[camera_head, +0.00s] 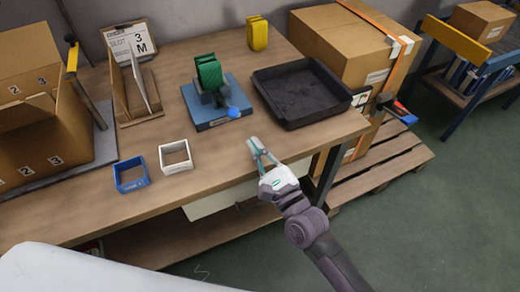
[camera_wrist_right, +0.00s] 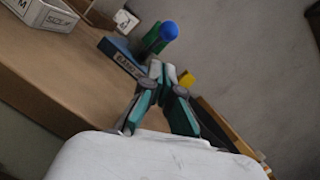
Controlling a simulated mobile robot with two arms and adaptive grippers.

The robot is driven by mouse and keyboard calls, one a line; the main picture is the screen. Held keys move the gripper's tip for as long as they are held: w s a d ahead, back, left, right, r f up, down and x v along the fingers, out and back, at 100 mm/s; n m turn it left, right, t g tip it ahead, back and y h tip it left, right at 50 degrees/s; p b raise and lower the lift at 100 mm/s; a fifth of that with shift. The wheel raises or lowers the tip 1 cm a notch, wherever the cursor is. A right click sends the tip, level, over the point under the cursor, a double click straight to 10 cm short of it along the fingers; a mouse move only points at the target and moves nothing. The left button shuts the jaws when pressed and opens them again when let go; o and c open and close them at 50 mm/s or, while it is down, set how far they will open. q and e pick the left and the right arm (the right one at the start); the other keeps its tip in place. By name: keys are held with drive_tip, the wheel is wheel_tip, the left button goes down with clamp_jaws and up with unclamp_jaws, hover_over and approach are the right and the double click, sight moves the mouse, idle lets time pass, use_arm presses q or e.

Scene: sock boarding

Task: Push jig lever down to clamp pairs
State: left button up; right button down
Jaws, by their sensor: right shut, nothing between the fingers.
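The jig has a blue base plate (camera_head: 207,121) on the wooden table, with green socks (camera_head: 208,72) standing upright on it. Its lever ends in a round blue knob (camera_head: 233,112), near the front right of the plate. In the right wrist view the knob (camera_wrist_right: 169,31) stands out above the labelled base (camera_wrist_right: 122,60), beyond my fingertips. My right gripper (camera_head: 259,149) is shut and empty at the table's front edge, in front of the jig and apart from the knob. It also shows in the right wrist view (camera_wrist_right: 166,70). My left gripper is out of view.
A black tray (camera_head: 318,112) lies right of the jig. A yellow piece (camera_head: 257,33) stands behind. A blue frame (camera_head: 131,175) and a white frame (camera_head: 175,157) sit at the front left. Cardboard boxes (camera_head: 335,40) stand on a pallet at right.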

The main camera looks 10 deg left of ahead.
drive_tip(key=x, duration=0.4)
drive_tip(key=shift+w+a+r, duration=0.15)
drive_tip(key=shift+w+a, duration=0.5)
drive_tip(key=shift+w, duration=0.1)
drive_tip(key=shift+r, duration=0.1)
